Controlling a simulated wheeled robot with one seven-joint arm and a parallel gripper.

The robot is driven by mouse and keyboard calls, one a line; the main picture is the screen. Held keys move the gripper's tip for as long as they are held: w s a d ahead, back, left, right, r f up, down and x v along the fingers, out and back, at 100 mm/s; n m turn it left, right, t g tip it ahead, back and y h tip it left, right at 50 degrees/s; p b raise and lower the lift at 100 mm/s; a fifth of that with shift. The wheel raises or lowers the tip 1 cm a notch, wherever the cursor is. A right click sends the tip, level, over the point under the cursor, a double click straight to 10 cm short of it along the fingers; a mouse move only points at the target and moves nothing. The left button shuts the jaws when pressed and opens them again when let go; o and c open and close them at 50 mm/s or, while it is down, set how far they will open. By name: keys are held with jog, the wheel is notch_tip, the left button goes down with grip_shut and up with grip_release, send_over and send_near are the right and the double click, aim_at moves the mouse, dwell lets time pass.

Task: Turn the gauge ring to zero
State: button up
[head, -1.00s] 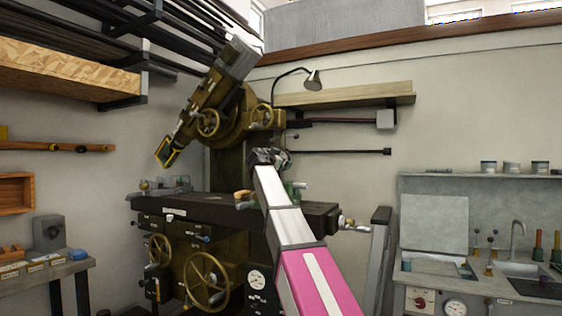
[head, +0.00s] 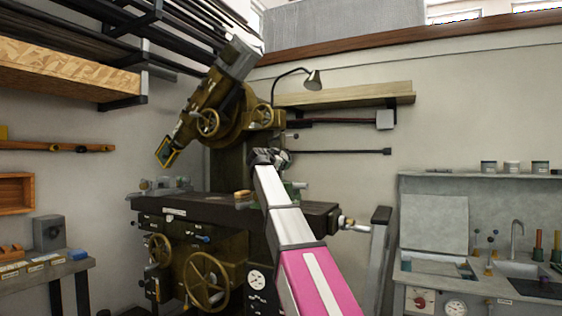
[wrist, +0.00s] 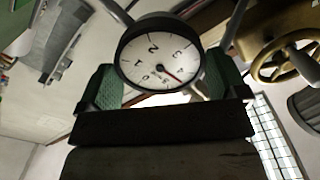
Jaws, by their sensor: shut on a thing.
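The gauge (wrist: 160,50) has a round white dial with a dark ring around it, seen close up in the wrist view. Its numbers look tilted, with 2 and 3 near the top. In the head view, the far end of my arm is over the machine's table (head: 200,206); the gauge and fingertips cannot be made out clearly there.
A large dark machine with handwheels (head: 207,283) stands around my arm's far end. A lamp (head: 313,80) and a shelf (head: 345,96) are behind it. A workbench (head: 60,273) is at left and a sink counter (head: 480,290) at right.

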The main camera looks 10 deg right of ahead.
jog(key=n, duration=0.4)
jog(key=shift+n, duration=0.4)
jog(key=n, duration=0.8)
jog(key=shift+n, duration=0.3)
jog(key=n, duration=0.4)
jog(key=o, duration=0.4)
jog(key=shift+v, duration=3.5)
